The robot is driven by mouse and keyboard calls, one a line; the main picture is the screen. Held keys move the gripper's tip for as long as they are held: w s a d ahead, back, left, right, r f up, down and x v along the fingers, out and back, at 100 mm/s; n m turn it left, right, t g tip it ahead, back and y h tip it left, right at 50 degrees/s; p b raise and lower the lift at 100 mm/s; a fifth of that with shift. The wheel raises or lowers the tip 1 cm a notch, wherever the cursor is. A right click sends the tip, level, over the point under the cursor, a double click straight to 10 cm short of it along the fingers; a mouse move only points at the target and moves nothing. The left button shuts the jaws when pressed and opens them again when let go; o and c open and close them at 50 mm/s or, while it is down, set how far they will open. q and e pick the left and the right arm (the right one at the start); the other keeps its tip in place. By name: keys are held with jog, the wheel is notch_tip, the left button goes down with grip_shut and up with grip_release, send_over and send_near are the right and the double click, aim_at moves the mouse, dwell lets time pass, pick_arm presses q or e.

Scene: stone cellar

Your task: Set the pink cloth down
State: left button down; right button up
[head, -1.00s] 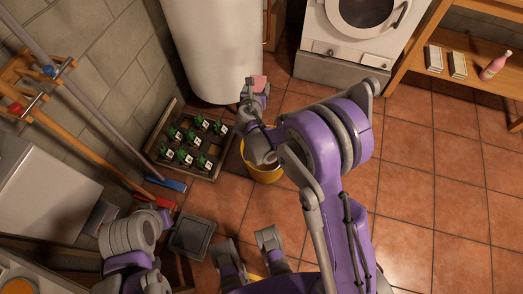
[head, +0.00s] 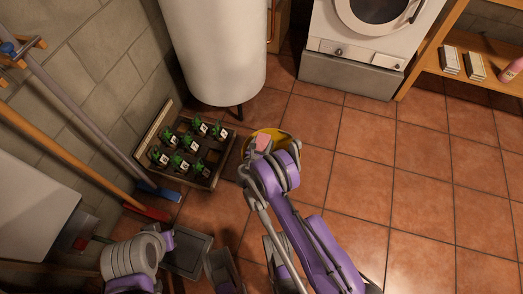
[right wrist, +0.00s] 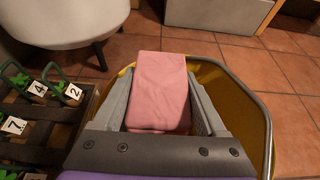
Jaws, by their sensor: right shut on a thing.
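The pink cloth (head: 262,143) is a folded block held between the two fingers of my right gripper (head: 259,150). The right wrist view shows the cloth (right wrist: 160,88) with a grey finger against each side. It is over the opening of a yellow bucket (right wrist: 262,112), whose rim (head: 272,132) shows around my gripper in the head view. I cannot tell how far the cloth is above or below the rim.
A crate (head: 202,180) of several numbered green-topped items stands left of the bucket. A white cylindrical tank (head: 212,50) stands behind, a white washing machine (head: 365,45) at the back. Brooms lean at the left. Tiled floor (head: 400,180) to the right is clear.

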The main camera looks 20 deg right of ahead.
aim_at(262, 149)
notch_tip(262, 149, down, 5)
jog(key=shift+f+b, duration=0.15)
jog(key=shift+b, duration=0.5)
jog(key=o, duration=1.3)
jog(key=shift+f, duration=0.1)
jog(key=shift+c, duration=0.2)
